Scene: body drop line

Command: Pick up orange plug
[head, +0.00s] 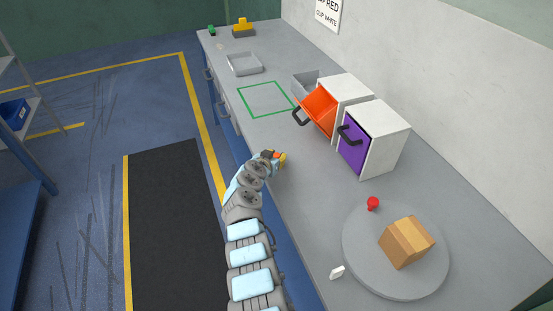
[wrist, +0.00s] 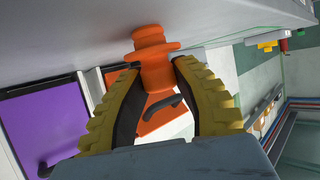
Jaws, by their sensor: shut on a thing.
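An orange plug (wrist: 153,66) with a flange and round head sits between the two yellow-and-black fingers of my gripper (wrist: 156,95) in the wrist view. The fingers are shut on its body. In the head view my gripper (head: 277,157) is at the left edge of the grey bench, in front of the cabinets. I cannot tell whether the plug touches the bench.
A white cabinet has a tilted-open orange bin (head: 319,108); another has a purple front (head: 354,149). A turntable (head: 365,270) bears a cardboard box (head: 406,242) and a red plug (head: 373,204). A white piece (head: 337,272) lies beside it. A green outlined square (head: 266,99) is empty.

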